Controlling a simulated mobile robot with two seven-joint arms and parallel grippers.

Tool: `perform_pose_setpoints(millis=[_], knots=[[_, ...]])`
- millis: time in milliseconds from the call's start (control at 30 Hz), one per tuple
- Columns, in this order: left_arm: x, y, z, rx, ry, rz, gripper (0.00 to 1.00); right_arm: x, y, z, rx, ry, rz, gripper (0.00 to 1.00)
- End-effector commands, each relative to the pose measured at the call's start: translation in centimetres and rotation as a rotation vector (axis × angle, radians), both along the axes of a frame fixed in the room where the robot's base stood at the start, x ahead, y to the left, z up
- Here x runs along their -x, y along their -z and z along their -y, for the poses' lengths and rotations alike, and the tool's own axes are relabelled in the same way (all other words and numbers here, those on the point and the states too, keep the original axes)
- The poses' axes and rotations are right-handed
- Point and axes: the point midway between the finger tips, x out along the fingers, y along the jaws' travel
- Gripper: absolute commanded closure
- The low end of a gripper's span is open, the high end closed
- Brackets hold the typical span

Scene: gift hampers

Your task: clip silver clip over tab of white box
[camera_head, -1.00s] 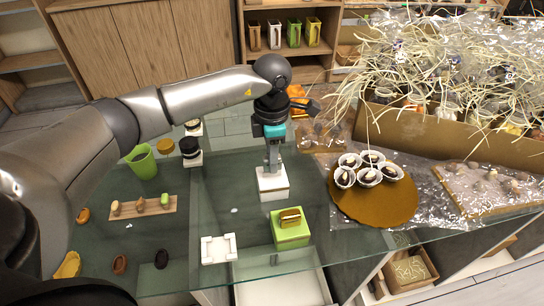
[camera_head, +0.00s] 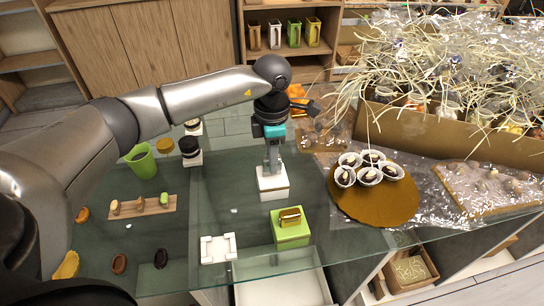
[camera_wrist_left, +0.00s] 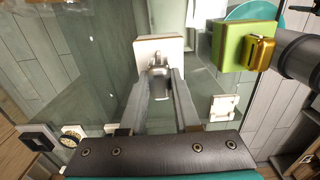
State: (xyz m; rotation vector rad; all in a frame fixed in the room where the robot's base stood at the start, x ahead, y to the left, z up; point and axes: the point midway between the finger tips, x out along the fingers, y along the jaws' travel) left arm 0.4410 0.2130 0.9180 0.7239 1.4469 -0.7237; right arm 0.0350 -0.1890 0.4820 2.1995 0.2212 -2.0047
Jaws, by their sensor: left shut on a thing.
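The white box (camera_head: 272,188) stands on the glass counter, right under my left gripper (camera_head: 271,166). In the left wrist view the same white box (camera_wrist_left: 148,44) lies just beyond the fingertips. My left gripper points down and is shut on the silver clip (camera_wrist_left: 159,72), which shows as a small grey metal piece between the fingertips at the box's edge. The tab is hidden behind the clip and fingers. I cannot tell whether the clip is around the tab or only against it. My right gripper is not in view.
A green box (camera_head: 290,237) with a gold clip (camera_head: 290,217) stands just in front. A white holder (camera_head: 218,249) is at front left. A round gold board (camera_head: 372,205) with several cups is at right. A green cup (camera_head: 142,161) and a wooden strip (camera_head: 141,206) are at left.

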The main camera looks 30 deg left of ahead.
Motion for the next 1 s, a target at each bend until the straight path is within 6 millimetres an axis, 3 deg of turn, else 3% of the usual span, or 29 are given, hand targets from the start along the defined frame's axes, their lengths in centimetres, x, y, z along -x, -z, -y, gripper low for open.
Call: perform_pose_setpoints(millis=[1000], knots=[[0.0,2.7,0.0,0.000,0.000,0.000,1.00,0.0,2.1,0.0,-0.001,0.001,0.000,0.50]])
